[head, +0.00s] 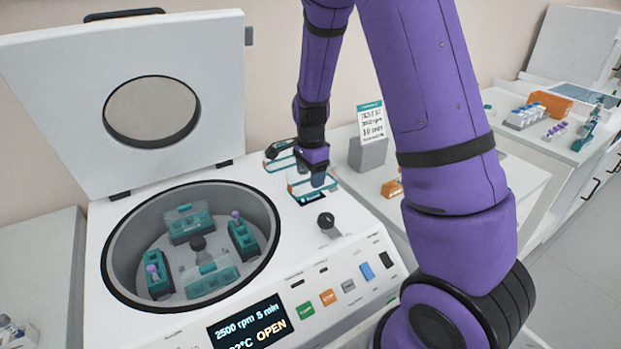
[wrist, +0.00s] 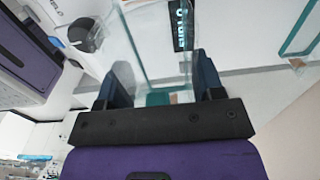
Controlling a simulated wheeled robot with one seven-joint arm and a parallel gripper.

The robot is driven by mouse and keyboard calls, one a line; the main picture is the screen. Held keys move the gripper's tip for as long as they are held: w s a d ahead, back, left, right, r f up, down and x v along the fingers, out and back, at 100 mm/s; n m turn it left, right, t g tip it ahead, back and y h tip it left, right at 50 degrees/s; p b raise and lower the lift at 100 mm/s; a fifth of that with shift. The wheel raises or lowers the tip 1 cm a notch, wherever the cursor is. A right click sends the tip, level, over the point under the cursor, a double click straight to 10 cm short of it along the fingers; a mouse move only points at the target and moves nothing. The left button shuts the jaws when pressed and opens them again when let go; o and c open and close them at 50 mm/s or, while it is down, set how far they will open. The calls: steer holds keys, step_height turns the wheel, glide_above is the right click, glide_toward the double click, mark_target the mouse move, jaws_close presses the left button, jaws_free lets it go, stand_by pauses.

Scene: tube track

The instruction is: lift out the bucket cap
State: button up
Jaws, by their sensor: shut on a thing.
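My gripper (head: 316,175) is over the right rear of the centrifuge top and is shut on a clear bucket cap with a teal rim (head: 299,188). In the wrist view the cap (wrist: 150,45) sits between my two dark fingers (wrist: 163,85). A second clear cap (head: 279,162) lies just behind it on the centrifuge top; part of it shows at the right in the wrist view (wrist: 300,38). In the open bowl, the left bucket (head: 158,275) and right bucket (head: 243,238) hold purple-capped tubes. The rear bucket (head: 189,224) and front bucket (head: 213,277) are teal; their contents are unclear.
The centrifuge lid (head: 130,90) stands open behind the bowl. The display (head: 250,322) reads 2500 rpm, 5 min, OPEN. A card on a grey stand (head: 368,152) is to the right. Racks (head: 527,115) stand on a far bench.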

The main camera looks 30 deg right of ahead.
steer(key=shift+r, duration=1.45)
